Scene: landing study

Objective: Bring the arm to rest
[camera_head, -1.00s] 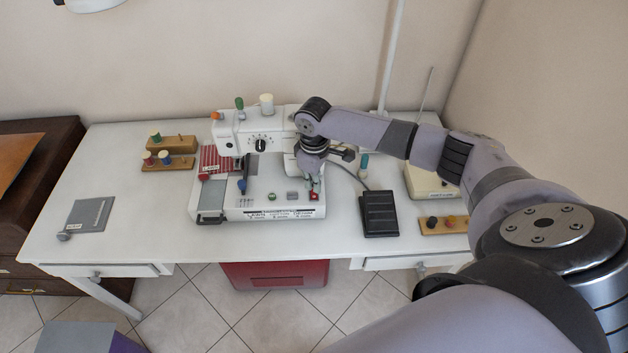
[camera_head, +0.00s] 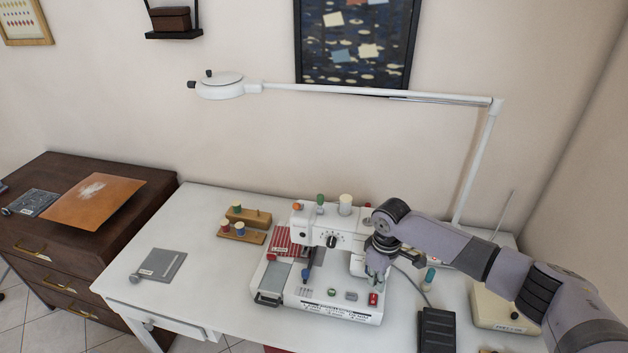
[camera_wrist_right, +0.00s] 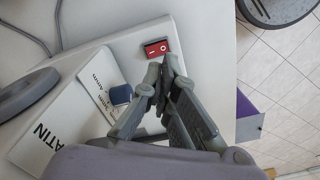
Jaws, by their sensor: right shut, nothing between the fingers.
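My right arm comes in from the right of the head view and reaches over the white sewing machine (camera_head: 325,298). My right gripper (camera_head: 377,277) is shut and empty, over the right part of the machine's base. A red switch (camera_head: 373,299) on the base is just in front of the fingertips. In the right wrist view the shut fingertips (camera_wrist_right: 166,72) appear close to the red switch (camera_wrist_right: 157,47); I cannot tell whether they touch it. My left gripper is not in view.
A white lamp arm (camera_head: 380,93) extends above the machine. A black pedal (camera_head: 437,330) and a cream box (camera_head: 500,308) lie right, near my arm. Wooden spool holders (camera_head: 243,237) stand left of the machine. The white table (camera_head: 200,215) is mostly clear on the left.

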